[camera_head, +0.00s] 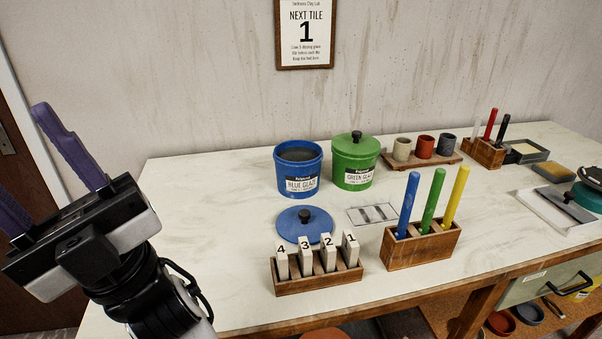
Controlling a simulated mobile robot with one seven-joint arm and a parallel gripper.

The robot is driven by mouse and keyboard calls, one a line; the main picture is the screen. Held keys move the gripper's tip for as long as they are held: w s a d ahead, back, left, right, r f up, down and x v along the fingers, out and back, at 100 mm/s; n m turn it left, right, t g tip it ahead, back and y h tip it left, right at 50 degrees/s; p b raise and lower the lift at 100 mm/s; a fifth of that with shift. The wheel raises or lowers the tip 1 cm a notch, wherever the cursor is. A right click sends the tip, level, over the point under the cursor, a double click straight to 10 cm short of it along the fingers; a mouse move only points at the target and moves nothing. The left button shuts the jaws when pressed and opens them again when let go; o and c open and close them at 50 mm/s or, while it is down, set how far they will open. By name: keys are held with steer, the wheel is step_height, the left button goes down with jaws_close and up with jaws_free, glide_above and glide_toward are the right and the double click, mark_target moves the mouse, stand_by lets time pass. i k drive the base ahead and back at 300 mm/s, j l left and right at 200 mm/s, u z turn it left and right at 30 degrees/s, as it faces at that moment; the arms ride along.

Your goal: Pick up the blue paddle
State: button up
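The blue paddle (408,204) stands upright, leaning slightly, in a wooden holder (420,249) on the table (217,227). It is the leftmost of three sticks there, beside a green one (432,201) and a yellow one (455,197). Its lower end is hidden in the holder. My gripper (40,162) is at the far left, well apart from the holder, with its purple fingers pointing up and left. The fingers are spread apart and nothing shows between them.
A rack (318,280) of numbered tiles stands left of the holder. Behind are an open blue glaze bucket (298,170), its lid (304,224) on the table, and a lidded green bucket (354,161). Small cups (424,146) sit on a board at the back. The left tabletop is clear.

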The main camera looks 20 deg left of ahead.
mark_target(414, 178)
steer(key=l+u, duration=0.2)
steer(key=u, duration=0.2)
steer(key=l+u, duration=0.2)
steer(key=u, duration=0.25)
steer(key=l+u, duration=0.2)
steer(key=u, duration=0.2)
steer(key=k+l+u, duration=0.15)
steer(key=l, duration=0.15)
steer(key=k+l+u, duration=0.1)
steer(key=l, duration=0.2)
steer(key=k+l+u, duration=0.15)
steer(key=l, duration=0.15)
steer(key=i+l, duration=0.1)
steer(key=l, duration=0.35)
steer(key=i, duration=0.1)
